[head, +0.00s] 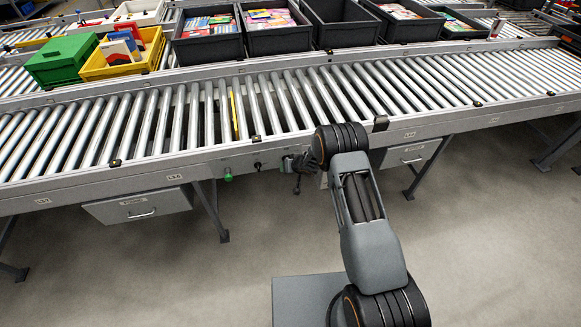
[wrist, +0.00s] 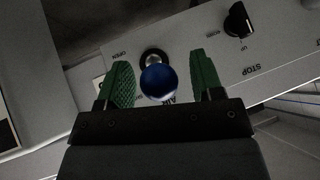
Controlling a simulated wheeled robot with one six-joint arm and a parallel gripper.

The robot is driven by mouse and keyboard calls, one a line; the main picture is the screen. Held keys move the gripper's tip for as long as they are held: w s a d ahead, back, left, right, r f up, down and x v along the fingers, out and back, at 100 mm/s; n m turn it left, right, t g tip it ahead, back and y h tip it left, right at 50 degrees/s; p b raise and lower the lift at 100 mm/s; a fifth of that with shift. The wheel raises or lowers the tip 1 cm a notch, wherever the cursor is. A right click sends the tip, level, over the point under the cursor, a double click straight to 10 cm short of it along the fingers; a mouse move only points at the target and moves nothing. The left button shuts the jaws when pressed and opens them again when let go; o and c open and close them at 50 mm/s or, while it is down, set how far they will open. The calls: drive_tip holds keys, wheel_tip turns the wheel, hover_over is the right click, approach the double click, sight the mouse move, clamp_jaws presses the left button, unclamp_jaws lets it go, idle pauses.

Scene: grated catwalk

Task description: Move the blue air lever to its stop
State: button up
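The blue air lever (wrist: 158,82) shows in the wrist view as a round blue ball knob on a metal stem, coming from a dark round collar on a pale panel (wrist: 235,60). My gripper (wrist: 158,64) is open, with one green ridged finger on each side of the ball. Gaps show between the ball and both fingers, so I see no grip. The panel lettering appears upside down; "OPEN" stands near the left finger and "AIR" is partly hidden below the ball. In the head view my gripper (head: 297,164) is at the conveyor's front rail; the lever cannot be made out there.
A black rotary knob (wrist: 238,20) sits right of the lever, with "STOP" lettering nearby. On the front rail, a green button (head: 228,176) is left of my gripper. Grey drawers (head: 137,205) hang under the roller conveyor (head: 150,125). The floor in front is clear.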

drive_tip(key=v, duration=1.3)
drive_tip(key=shift+s+d+r, duration=0.15)
drive_tip(key=shift+s+r, duration=0.1)
drive_tip(key=shift+r, duration=0.05)
drive_tip(key=s+d+f+g+h, duration=0.2)
drive_tip(key=s+d+h, duration=0.2)
drive_tip(key=d, duration=0.1)
drive_tip(key=s+d+r+g+h, duration=0.2)
drive_tip(key=s+d+r, duration=0.2)
drive_tip(key=s+r, duration=0.3)
drive_tip(key=s+a+r+m+y, duration=0.1)
drive_tip(key=s+a+r, duration=0.1)
drive_tip(key=s+r, duration=1.3)
wheel_tip(320, 180, up, 5)
drive_tip(key=shift+s+a+r+m+t+y, duration=0.2)
drive_tip(key=shift+a+m+t+y, duration=0.1)
drive_tip(key=shift+m+t, duration=0.1)
